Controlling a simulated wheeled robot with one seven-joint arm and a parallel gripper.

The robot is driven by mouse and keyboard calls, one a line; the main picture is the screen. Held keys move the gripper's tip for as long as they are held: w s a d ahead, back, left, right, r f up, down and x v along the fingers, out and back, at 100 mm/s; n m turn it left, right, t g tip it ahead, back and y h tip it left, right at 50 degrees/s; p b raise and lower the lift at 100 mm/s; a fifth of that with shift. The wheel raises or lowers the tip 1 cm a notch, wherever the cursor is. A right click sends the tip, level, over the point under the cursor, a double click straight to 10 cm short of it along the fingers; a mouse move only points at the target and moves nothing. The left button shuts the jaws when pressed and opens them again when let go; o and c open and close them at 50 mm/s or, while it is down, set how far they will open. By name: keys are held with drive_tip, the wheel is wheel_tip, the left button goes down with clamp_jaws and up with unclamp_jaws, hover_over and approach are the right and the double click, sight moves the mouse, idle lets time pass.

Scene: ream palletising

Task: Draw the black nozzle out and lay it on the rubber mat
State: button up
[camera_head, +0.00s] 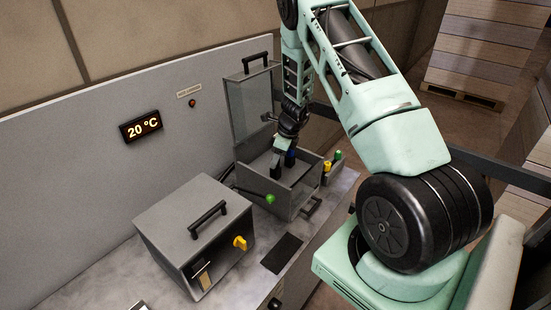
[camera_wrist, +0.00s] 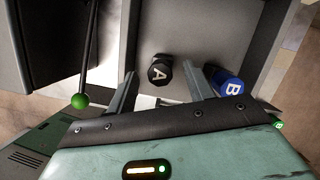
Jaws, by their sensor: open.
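The black nozzle, marked A (camera_wrist: 159,72), stands in the open grey box (camera_head: 313,187). In the wrist view it shows between and just beyond the fingertips of my gripper (camera_wrist: 161,80). My gripper is open and reaches down into the box in the head view (camera_head: 283,164). I cannot tell whether either finger touches the nozzle. A blue nozzle marked B (camera_wrist: 229,84) stands just right of the right finger. The black rubber mat (camera_head: 281,253) lies bare on the bench in front of the box.
The box's lid (camera_head: 250,105) stands raised behind it. A lever with a green ball (camera_head: 269,198) sticks out at the box's left. Yellow and green knobs (camera_head: 327,167) are at its right. A closed grey box (camera_head: 194,235) with a handle stands on the left.

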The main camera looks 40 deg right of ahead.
drive_tip(key=shift+x, duration=1)
clamp_jaws()
drive_tip(key=shift+r+p, duration=2.35)
drive_tip(key=shift+r, duration=0.5)
wheel_tip(320, 180, up, 4)
drive_tip(key=p, duration=0.3)
